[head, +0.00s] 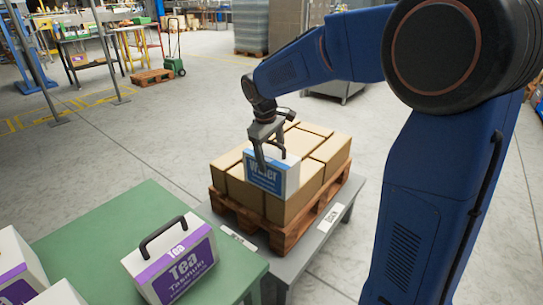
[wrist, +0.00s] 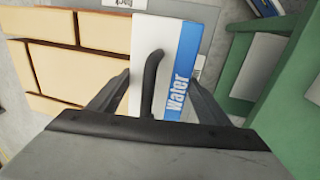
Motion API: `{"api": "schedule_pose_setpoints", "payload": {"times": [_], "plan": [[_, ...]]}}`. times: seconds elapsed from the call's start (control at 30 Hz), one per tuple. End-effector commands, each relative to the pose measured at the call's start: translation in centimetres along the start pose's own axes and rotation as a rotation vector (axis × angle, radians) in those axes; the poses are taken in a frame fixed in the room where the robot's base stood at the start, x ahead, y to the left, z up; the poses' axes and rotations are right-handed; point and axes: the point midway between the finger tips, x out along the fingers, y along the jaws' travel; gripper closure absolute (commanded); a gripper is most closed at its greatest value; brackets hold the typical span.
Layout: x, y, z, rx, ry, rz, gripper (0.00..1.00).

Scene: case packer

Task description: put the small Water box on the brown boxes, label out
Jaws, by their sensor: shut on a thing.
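The small Water box (head: 272,175) is white with a blue label face and a dark handle on top. In the head view its label faces the camera, toward the green table side. My gripper (head: 267,148) is shut on the Water box from above; in the wrist view the handle and the Water box (wrist: 165,62) lie between the two fingers (wrist: 165,100). The brown boxes (head: 322,150) sit in a block on a wooden pallet (head: 278,237). The Water box is at their near edge; I cannot tell whether it touches their tops.
The pallet stands on a grey platform (head: 340,210). A green table (head: 100,215) at lower left holds a purple-and-white Tea box (head: 172,262) and other partly visible boxes. Open floor lies behind the pallet. A green hand truck (head: 175,65) stands far back.

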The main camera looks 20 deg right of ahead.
Motion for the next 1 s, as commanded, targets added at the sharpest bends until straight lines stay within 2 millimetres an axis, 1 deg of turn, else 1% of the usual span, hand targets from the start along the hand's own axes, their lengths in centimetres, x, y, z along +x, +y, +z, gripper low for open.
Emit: {"api": "schedule_pose_setpoints", "payload": {"times": [0.47, 0.5, 0.57, 0.87, 1.0], "plan": [[0.6, -0.1, 0.0, 0.000, 0.000, 0.000, 0.88], [0.6, -0.1, 0.0, 0.000, 0.001, 0.000, 0.19], [0.6, -0.1, 0.0, 0.000, 0.001, 0.000, 0.07], [0.6, -0.1, 0.0, 0.000, -0.001, 0.000, 0.07], [-0.4, -0.1, -0.1, 0.000, 0.002, 0.001, 0.07]]}}
